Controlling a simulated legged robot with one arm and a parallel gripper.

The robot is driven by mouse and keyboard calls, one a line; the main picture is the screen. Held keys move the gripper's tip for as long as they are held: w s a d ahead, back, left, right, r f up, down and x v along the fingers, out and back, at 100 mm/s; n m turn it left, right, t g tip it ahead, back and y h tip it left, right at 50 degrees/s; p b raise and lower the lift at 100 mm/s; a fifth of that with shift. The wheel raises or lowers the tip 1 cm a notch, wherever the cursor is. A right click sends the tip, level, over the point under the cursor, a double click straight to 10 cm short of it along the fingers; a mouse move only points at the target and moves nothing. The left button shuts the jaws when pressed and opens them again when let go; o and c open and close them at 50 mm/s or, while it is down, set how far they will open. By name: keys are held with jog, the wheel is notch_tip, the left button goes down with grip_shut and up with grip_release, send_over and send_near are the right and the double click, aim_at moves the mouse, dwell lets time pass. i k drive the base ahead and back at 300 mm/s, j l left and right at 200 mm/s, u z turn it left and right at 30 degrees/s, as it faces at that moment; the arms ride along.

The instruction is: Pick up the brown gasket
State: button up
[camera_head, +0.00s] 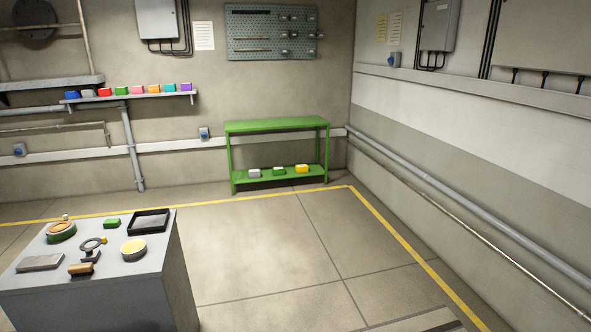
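The grey table (150,285) at lower left holds several small parts. A round green part (62,238) stands at its back left, with a brown, round layer (61,227) on top; this may be the brown gasket, but it is too small to be sure. A brown block-like piece (81,268) lies on something dark near the front. A round part with a yellowish top (133,247) sits at the right. My gripper is not in view.
The table also holds a dark ring-shaped part (92,244), a grey plate (39,263), a green block (111,223) and a black tray (148,213). A green shelf unit (277,124) stands by the back wall. The floor right of the table is clear.

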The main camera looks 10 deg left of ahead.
aim_at(65, 217)
jog(key=i+u, duration=0.25)
jog(key=i, duration=0.35)
jog(key=i+u, duration=0.3)
jog(key=i, duration=0.35)
jog(key=i+l+u, duration=0.25)
jog(key=i, duration=2.15)
jog(key=i+u, duration=0.25)
jog(key=i, duration=0.4)
jog(key=i+u, duration=0.25)
jog(key=i, duration=0.35)
jog(key=i+l+u, duration=0.15)
jog(key=i+u, duration=0.15)
jog(key=i, duration=0.3)
jog(key=i+j+u, duration=0.25)
jog(key=i+u, duration=1.2)
jog(key=i+l+u, duration=0.35)
jog(key=u, duration=0.15)
jog(key=i+j+u, duration=0.1)
jog(key=i+u, duration=0.25)
jog(key=u, duration=0.15)
jog(key=i+u, duration=0.45)
jog(key=i+l+u, duration=0.25)
jog(key=u, duration=0.25)
jog(key=i+l+u, duration=0.3)
jog(key=u, duration=0.2)
jog(key=i+l+u, duration=0.25)
jog(key=i+l, duration=0.05)
